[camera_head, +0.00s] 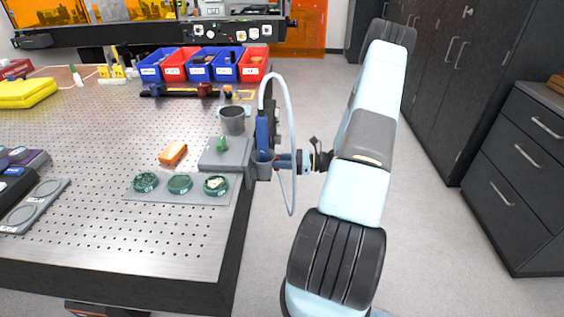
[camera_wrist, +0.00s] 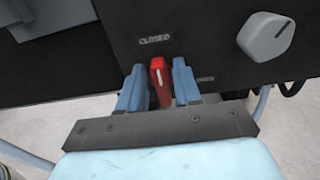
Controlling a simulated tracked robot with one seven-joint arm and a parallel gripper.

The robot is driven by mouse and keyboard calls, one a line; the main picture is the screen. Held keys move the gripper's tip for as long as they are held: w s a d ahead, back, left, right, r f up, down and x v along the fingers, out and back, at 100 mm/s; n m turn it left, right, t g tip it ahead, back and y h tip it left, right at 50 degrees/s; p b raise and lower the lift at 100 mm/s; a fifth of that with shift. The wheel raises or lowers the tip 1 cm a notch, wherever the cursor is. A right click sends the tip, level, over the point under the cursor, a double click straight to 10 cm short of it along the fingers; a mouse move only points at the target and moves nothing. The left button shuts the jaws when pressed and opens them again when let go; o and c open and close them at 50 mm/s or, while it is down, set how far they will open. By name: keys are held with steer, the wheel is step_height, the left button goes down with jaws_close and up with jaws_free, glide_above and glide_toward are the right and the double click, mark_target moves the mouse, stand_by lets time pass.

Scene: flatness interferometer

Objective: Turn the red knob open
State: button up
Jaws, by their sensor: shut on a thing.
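The red knob (camera_wrist: 157,73) is on a dark panel in the wrist view, just below the printed word CLOSED (camera_wrist: 154,39). It stands roughly upright in that picture, its upper end toward that word. My gripper (camera_wrist: 160,82) has one blue finger on each side of the knob and is shut on it. In the head view my gripper (camera_head: 284,160) reaches left to the side of the table's right edge. The knob itself cannot be made out there.
A grey knob (camera_wrist: 267,37) sits on the panel to the right of the red one. A pale hose (camera_head: 291,150) loops close around my gripper. The perforated table (camera_head: 120,235) lies to the left, with green round dishes (camera_head: 180,183) near its edge. Dark cabinets (camera_head: 470,60) stand at the right.

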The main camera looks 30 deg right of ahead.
steer(key=m, duration=0.9)
steer(key=w+d+f+m, duration=0.1)
steer(key=m, duration=0.4)
steer(key=shift+w, duration=0.1)
steer(key=shift+f+m, duration=0.15)
steer(key=shift+m, duration=0.85)
steer(key=shift+f+m, duration=0.15)
steer(key=shift+m, duration=0.85)
jaws_close()
steer(key=shift+a, duration=0.1)
steer(key=o, duration=0.7)
jaws_free()
steer(key=shift+o, duration=0.2)
